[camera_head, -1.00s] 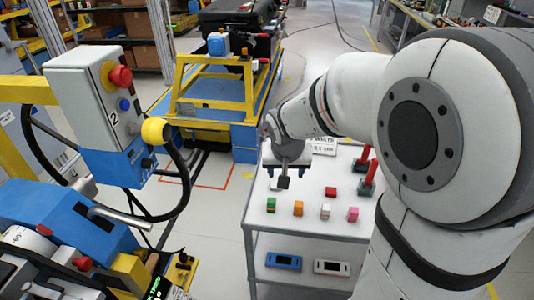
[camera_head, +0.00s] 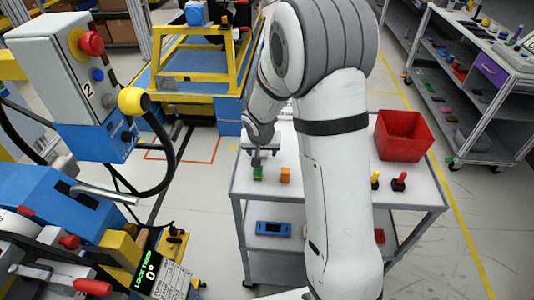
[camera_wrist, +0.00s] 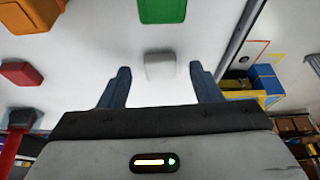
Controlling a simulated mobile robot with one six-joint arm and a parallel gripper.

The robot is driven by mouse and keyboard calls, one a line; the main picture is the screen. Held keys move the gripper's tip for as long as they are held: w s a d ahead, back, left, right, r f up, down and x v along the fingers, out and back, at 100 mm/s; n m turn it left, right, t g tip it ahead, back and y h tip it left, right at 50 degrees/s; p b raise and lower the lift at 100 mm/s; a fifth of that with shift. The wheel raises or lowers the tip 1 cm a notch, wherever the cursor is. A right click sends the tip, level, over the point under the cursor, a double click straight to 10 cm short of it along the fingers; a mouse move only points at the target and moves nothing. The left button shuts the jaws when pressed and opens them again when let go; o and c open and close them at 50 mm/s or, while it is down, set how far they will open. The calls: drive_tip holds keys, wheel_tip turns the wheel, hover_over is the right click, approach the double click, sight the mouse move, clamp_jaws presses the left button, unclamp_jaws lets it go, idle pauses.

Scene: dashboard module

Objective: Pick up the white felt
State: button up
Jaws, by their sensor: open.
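The white felt (camera_wrist: 160,67) is a small pale block on the white table top in the wrist view. It lies ahead of my gripper (camera_wrist: 160,72), roughly centred between the two blue-grey fingers. The fingers are open and empty, apart from it on both sides in the picture. How far it lies beyond the fingertips is hard to tell. In the head view my gripper (camera_head: 257,156) is over the left part of the table, close to a green block. I cannot make out the white felt in the head view.
A green block (camera_wrist: 162,10) lies beyond the felt. An orange block (camera_wrist: 30,14) and a red block (camera_wrist: 20,73) lie to the left. The table (camera_head: 405,187) also bears a red bin (camera_head: 402,135). My arm hides much of the table top.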

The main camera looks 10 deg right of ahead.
drive_tip(key=shift+w+f, duration=0.1)
drive_tip(key=shift+f, duration=0.35)
drive_tip(key=c, duration=1.1)
